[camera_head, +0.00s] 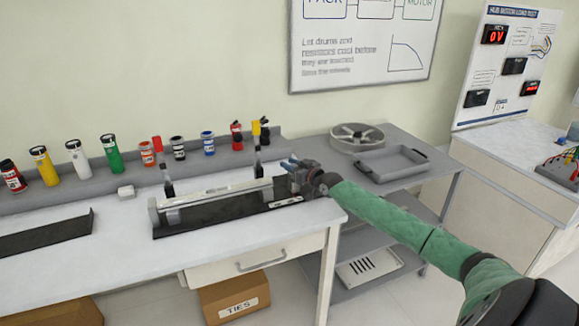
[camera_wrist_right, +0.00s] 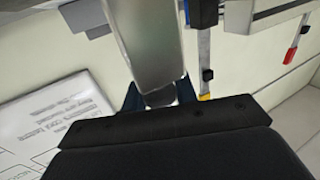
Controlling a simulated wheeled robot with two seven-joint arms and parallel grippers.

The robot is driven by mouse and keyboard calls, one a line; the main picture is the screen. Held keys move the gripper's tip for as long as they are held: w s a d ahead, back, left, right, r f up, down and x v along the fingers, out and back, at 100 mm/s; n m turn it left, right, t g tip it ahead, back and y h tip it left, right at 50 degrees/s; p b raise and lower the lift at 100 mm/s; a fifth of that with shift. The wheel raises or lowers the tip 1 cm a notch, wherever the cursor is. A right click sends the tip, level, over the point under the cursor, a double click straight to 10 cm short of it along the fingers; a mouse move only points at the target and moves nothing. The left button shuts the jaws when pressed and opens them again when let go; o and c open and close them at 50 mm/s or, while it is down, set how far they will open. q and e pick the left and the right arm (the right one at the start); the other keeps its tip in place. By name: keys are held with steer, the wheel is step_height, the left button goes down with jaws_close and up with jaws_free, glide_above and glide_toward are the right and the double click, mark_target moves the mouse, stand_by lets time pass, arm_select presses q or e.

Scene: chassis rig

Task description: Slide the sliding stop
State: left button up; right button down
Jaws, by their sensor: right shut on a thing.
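The rig (camera_head: 215,207) stands on the white bench, a long grey rail on a dark base with two black uprights. My right gripper (camera_head: 292,172) is at the rail's right end, with its arm coming in from the right. In the right wrist view, the dark fingertips (camera_wrist_right: 158,94) are closed around a small grey rounded piece at the end of a long metal bar (camera_wrist_right: 150,45). I take this piece to be the sliding stop (camera_wrist_right: 160,98); in the head view the gripper hides it. My left gripper is not in view.
Several coloured canisters (camera_head: 110,152) line a grey shelf at the back of the bench. A dark flat plate (camera_head: 45,237) lies at the left. A grey cart (camera_head: 425,150) with a tray (camera_head: 390,162) and a round drum (camera_head: 356,138) stands right of the bench.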

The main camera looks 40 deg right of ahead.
steer(key=c, duration=1.5)
jaws_free()
steer(key=shift+d, duration=0.2)
steer(key=o, duration=0.4)
steer(key=shift+d, duration=0.15)
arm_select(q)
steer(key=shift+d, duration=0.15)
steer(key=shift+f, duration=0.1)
arm_select(e)
steer(key=shift+s, duration=0.1)
steer(key=shift+s+f, duration=0.1)
steer(key=shift+s, duration=0.3)
arm_select(q)
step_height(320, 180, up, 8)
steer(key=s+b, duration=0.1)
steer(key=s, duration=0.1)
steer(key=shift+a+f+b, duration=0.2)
steer(key=shift+b, duration=0.2)
arm_select(e)
steer(key=s, duration=0.4)
steer(key=s+d, duration=0.1)
steer(key=s, duration=0.2)
steer(key=shift+d, duration=0.1)
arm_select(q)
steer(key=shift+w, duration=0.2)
arm_select(e)
steer(key=shift+w, duration=0.1)
